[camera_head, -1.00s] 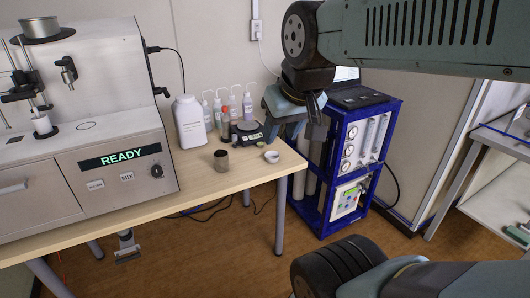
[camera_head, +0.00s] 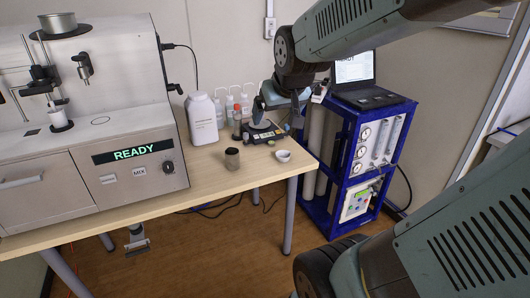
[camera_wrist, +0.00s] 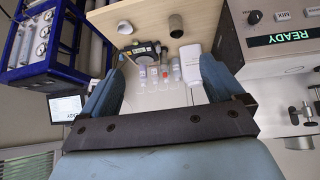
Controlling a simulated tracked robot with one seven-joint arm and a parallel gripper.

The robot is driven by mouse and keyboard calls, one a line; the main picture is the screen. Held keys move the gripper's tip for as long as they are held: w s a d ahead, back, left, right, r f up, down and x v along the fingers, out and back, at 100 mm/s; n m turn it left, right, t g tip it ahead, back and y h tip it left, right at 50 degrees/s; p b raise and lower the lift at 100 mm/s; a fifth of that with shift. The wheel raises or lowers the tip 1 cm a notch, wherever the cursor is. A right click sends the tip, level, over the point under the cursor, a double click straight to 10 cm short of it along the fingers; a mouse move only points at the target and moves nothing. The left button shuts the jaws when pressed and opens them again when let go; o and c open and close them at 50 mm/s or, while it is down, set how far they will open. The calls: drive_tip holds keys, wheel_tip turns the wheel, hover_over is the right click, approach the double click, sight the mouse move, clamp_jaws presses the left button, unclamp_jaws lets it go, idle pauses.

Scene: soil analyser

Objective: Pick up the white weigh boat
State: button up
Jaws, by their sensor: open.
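The white weigh boat (camera_head: 283,156) is a small white bowl standing near the right front corner of the wooden table (camera_head: 240,183). It also shows in the wrist view (camera_wrist: 125,27), beyond the fingers and left of the gap between them. My gripper (camera_head: 279,112) is open and empty. It is above and behind the weigh boat, over the back of the table by the black scale, and apart from the boat. In the wrist view the two blue fingers (camera_wrist: 163,65) are spread wide with nothing between them.
A dark-filled beaker (camera_head: 232,158) stands left of the weigh boat. The scale (camera_head: 263,133), several bottles and a large white jar (camera_head: 202,119) stand behind. The analyser (camera_head: 100,130) fills the left, and a blue-framed rack (camera_head: 352,150) with a laptop (camera_head: 360,80) stands right.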

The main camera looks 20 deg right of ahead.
drive_tip(key=w+d+f, duration=0.2)
drive_tip(key=w, duration=0.2)
drive_tip(key=w+d+f+t, duration=0.1)
drive_tip(key=w+d+f, duration=0.1)
drive_tip(key=w, duration=0.3)
drive_tip(key=w+d+f+t+h, duration=0.1)
drive_tip(key=w+d+f, duration=0.1)
drive_tip(key=w, duration=0.3)
drive_tip(key=shift+w+d+f, duration=0.1)
drive_tip(key=shift+w+f, duration=0.15)
drive_tip(key=shift+f, duration=0.6)
drive_tip(key=w+d+f+t, duration=0.2)
drive_tip(key=w+d+f, duration=0.3)
drive_tip(key=w+f, duration=0.3)
drive_tip(key=m+t, duration=0.1)
drive_tip(key=t, duration=0.4)
approach(281, 153)
drive_tip(key=shift+h, duration=0.4)
drive_tip(key=x, duration=0.7)
drive_tip(key=shift+w+a+f, duration=0.1)
drive_tip(key=shift+w+a, duration=0.05)
drive_tip(key=shift+c, duration=0.3)
drive_tip(key=c, duration=0.8)
